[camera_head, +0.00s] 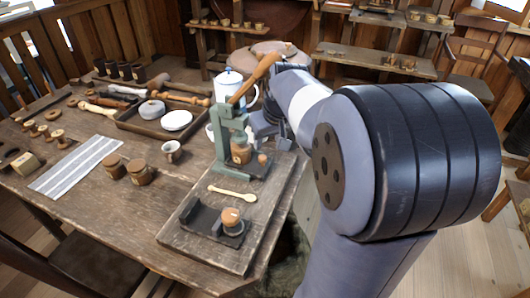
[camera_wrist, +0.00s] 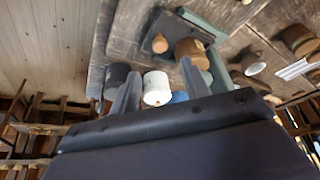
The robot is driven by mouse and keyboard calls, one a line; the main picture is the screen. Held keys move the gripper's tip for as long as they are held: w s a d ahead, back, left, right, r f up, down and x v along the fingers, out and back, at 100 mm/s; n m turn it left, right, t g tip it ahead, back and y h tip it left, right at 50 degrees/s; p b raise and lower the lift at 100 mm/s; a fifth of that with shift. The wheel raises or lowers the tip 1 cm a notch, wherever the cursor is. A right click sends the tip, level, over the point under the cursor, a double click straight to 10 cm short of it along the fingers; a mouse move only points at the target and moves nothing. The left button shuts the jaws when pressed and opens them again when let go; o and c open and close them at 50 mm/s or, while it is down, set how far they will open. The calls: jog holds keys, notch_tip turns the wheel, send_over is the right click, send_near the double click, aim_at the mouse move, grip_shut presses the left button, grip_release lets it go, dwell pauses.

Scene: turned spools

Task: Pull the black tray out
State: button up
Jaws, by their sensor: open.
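A black tray-like piece (camera_head: 206,218) lies on the raised board at the table's near corner, with an orange-topped wooden piece (camera_head: 231,216) at its right end. Behind it stands a green press (camera_head: 228,145) with a long wooden handle. A jar (camera_head: 240,153) and a small orange knob (camera_head: 262,159) sit at its base. The wrist view shows a dark flat piece (camera_wrist: 166,24) with a brown jar (camera_wrist: 190,48) and an orange knob (camera_wrist: 160,43). My gripper (camera_head: 266,130) is just right of the press, partly hidden. In the wrist view its fingers (camera_wrist: 158,85) are apart, without visible contact with the tray.
A pale spoon (camera_head: 232,195) lies between press and black piece. A white pot (camera_head: 228,88) stands behind the press. A mug (camera_head: 171,151) and two wooden jars (camera_head: 139,172) stand left.

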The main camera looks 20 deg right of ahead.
aim_at(263, 157)
jog(key=b+x, duration=0.1)
jog(key=x, duration=0.8)
jog(key=shift+c, duration=0.5)
jog(key=shift+s, duration=0.1)
grip_shut()
